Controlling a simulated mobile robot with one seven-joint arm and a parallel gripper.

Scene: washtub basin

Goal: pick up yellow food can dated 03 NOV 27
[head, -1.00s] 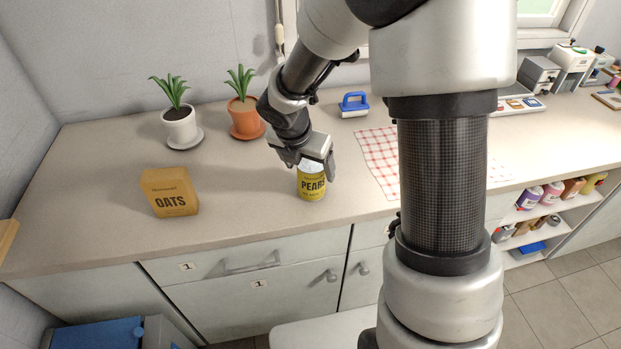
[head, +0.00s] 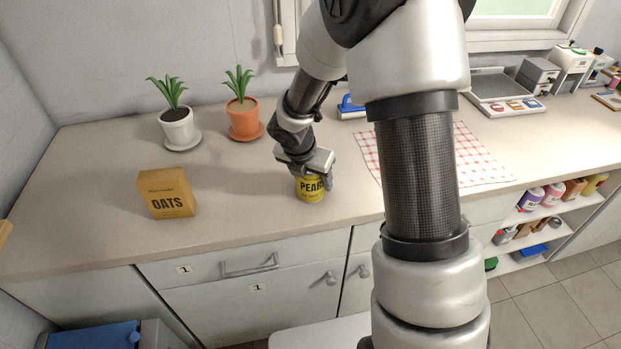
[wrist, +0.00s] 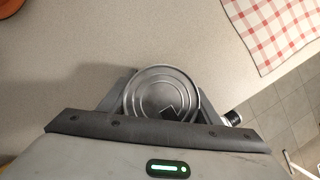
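A yellow can labelled PEARS (head: 311,195) stands upright on the counter near its front edge. Smaller print under the name is too small to read, so I cannot see a date. My gripper (head: 311,176) is lowered over the can from above, with fingers on opposite sides of its upper part. In the wrist view the can's grey ringed lid (wrist: 158,88) lies between the two fingers, its near part hidden by the gripper body. The fingers are spread about as wide as the can; firm contact is not visible.
A tan OATS box (head: 166,194) stands to the left. Two potted plants, white (head: 178,128) and terracotta (head: 243,118), are behind. A red checked cloth (head: 484,160) and a partly hidden blue-handled item (head: 350,107) are to the right. Counter around the can is clear.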

